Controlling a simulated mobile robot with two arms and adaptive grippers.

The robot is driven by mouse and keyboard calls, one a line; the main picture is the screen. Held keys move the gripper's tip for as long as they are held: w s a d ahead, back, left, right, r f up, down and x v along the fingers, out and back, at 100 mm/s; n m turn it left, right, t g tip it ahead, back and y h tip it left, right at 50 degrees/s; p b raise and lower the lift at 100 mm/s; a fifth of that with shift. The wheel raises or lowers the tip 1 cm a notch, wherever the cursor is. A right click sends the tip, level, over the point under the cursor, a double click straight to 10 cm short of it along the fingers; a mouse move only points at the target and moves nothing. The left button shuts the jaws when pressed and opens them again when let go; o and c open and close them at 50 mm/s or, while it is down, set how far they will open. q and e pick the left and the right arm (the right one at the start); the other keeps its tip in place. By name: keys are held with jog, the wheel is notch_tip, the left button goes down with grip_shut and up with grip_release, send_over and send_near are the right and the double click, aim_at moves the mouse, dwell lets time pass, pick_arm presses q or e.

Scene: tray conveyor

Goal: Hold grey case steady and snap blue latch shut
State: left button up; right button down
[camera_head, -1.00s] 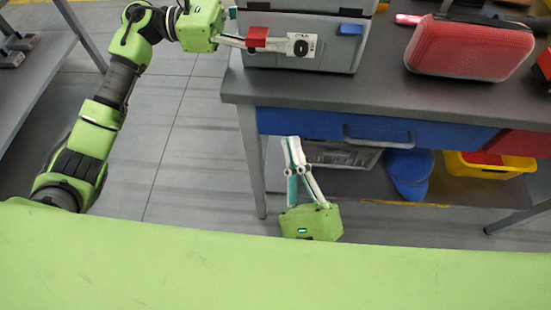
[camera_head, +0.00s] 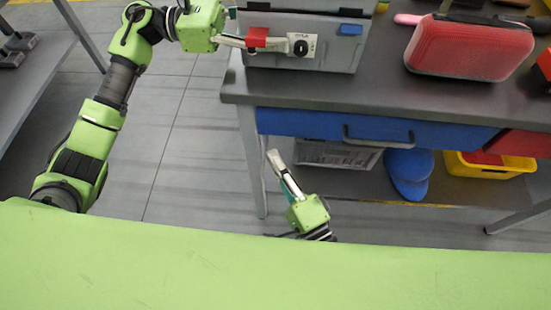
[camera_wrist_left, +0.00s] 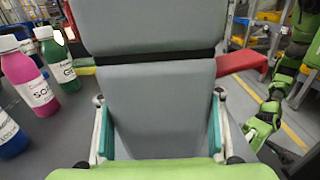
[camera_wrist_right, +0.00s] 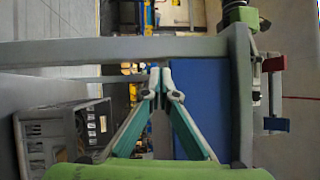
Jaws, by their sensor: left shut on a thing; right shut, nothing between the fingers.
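The grey case (camera_head: 300,25) stands on the workbench at the top of the head view, its upper part cut off. My left gripper (camera_wrist_left: 158,105) is shut across the case's left end, one finger on each side. The near finger (camera_head: 275,43) lies along the front face, just below the red latch (camera_head: 257,37). The blue latch (camera_head: 351,29) sticks out from the case front, right of that finger. My right gripper (camera_head: 272,155) is shut and empty, below and in front of the bench edge, well apart from the case. In the right wrist view, the blue latch (camera_wrist_right: 276,124) shows sideways.
A red case (camera_head: 470,47) stands right of the grey case. Bottles (camera_wrist_left: 32,80) stand near it in the left wrist view. A blue drawer front (camera_head: 375,127) runs under the benchtop. A grey crate (camera_head: 335,155) and yellow bin (camera_head: 490,168) sit on the lower shelf.

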aim_at(352, 34)
jog(key=shift+r, duration=0.15)
jog(key=s+d+r+m+t+h, duration=0.3)
jog(key=r+m, duration=0.6)
jog(key=m, duration=0.3)
jog(key=s+d+r+m+t+h, duration=0.4)
jog(key=d+r+m+t+h, duration=0.2)
jog(key=r+m, duration=0.3)
jog(key=d+m+h, duration=0.1)
jog(key=m, duration=0.2)
jog(key=shift+d+r+h, duration=0.25)
jog(key=shift+d+h, duration=0.05)
jog(key=x, duration=1.4)
jog(key=shift+s+r, duration=0.1)
jog(key=shift+r, duration=0.1)
